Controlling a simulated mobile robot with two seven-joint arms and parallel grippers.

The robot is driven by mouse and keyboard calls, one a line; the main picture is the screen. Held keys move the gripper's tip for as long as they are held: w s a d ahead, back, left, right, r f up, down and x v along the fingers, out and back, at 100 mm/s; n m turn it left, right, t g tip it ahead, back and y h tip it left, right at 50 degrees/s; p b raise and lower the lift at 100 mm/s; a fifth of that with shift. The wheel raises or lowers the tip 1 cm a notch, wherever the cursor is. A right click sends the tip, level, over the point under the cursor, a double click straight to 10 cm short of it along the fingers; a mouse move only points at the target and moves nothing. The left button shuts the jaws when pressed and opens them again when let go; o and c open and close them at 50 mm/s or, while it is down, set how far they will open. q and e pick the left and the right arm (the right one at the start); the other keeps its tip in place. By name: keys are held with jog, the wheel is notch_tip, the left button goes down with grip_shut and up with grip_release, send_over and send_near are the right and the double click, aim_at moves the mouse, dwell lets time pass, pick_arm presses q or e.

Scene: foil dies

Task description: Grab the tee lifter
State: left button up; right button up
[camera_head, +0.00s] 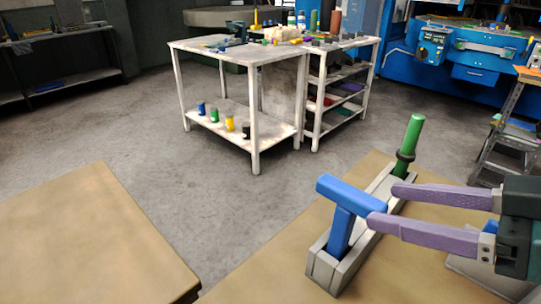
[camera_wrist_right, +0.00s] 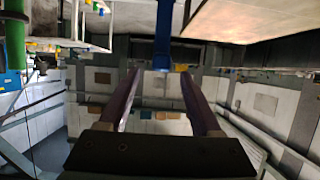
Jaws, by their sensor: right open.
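The tee lifter (camera_head: 342,225) is a blue T-shaped tool with a thick crossbar on top. It stands upright in the near end of a grey slotted holder (camera_head: 337,274). My right gripper (camera_head: 384,205) has purple fingers and comes in from the right. It is open, with its fingertips at the right end of the crossbar; contact cannot be told. In the right wrist view the blue tool (camera_wrist_right: 164,32) shows at the top middle, ahead of the gap between the open fingers (camera_wrist_right: 160,72). My left gripper is not in view.
A green-handled tool (camera_head: 411,134) stands at the far end of the holder. The holder is on a tan tabletop (camera_head: 262,277). Another tan top (camera_head: 90,235) lies at the left. A white workbench (camera_head: 235,58) with small parts stands behind, across grey floor.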

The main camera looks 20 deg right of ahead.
aim_at(377, 203)
jog(key=b+x, duration=0.1)
jog(key=x, duration=0.2)
jog(key=shift+w+a+f, duration=0.15)
jog(key=shift+w, duration=0.15)
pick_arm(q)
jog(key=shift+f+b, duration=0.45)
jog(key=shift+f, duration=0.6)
pick_arm(e)
jog(key=shift+x, duration=3.1)
jog(key=shift+c, duration=0.2)
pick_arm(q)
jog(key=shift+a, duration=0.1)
pick_arm(e)
grip_shut()
jog(key=shift+r, duration=0.2)
